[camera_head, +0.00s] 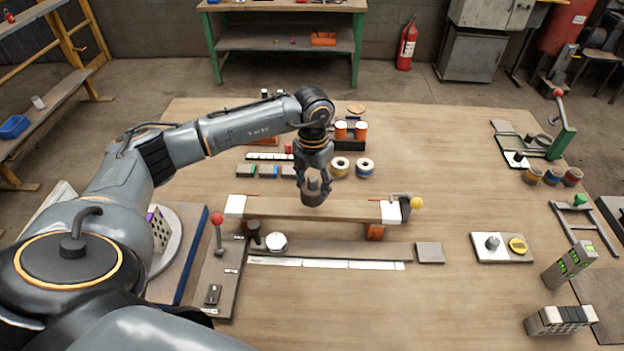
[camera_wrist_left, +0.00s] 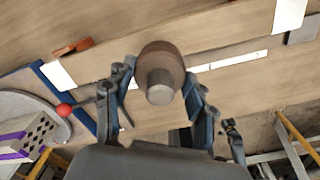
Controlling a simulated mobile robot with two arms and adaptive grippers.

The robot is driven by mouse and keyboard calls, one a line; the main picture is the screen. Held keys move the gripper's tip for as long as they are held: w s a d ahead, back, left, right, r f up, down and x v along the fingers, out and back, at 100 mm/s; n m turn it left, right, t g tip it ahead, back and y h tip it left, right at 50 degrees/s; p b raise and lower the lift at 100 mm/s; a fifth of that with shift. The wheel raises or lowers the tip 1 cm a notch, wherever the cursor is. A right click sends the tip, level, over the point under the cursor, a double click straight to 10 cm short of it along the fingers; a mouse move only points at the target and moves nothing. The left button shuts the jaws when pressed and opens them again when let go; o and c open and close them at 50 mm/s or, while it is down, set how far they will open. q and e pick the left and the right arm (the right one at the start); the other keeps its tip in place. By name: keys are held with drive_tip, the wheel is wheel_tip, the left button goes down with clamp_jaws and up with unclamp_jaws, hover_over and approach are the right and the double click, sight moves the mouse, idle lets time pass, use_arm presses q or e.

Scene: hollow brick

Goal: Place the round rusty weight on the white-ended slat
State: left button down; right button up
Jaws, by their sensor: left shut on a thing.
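The round rusty weight (camera_head: 314,193) is a brown cylinder held upright in my left gripper (camera_head: 314,174). It also shows in the wrist view (camera_wrist_left: 158,58), with a paler round knob between the fingers. The fingers of the left gripper (camera_wrist_left: 160,98) are shut on the knob. The white-ended slat (camera_head: 350,210) is a long wooden board running left to right, with a white patch at each end; it also shows in the wrist view (camera_wrist_left: 230,38). My right gripper is not in view.
An orange support (camera_head: 375,231) is under the slat's right end, beside a yellow-knobbed clamp (camera_head: 417,203). A red-knobbed lever (camera_head: 217,219) and a round white-topped piece (camera_head: 276,241) stand in front at left. Spools (camera_head: 365,167) lie behind. The front middle of the table is clear.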

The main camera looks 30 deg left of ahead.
sight(313, 193)
use_arm(q)
drive_tip(key=shift+w+a+f, duration=0.15)
drive_tip(key=shift+w+f, duration=0.1)
drive_tip(key=shift+w, duration=0.1)
drive_tip(key=shift+w+a+f+p, duration=0.1)
drive_tip(key=shift+w+f+p, duration=0.05)
drive_tip(key=shift+f+p, duration=0.9)
drive_tip(key=shift+f, duration=0.7)
drive_tip(key=c, duration=0.9)
unclamp_jaws()
drive_tip(key=shift+f, duration=0.25)
drive_tip(key=o, duration=0.4)
drive_tip(key=shift+r, duration=0.1)
drive_tip(key=shift+o, duration=0.2)
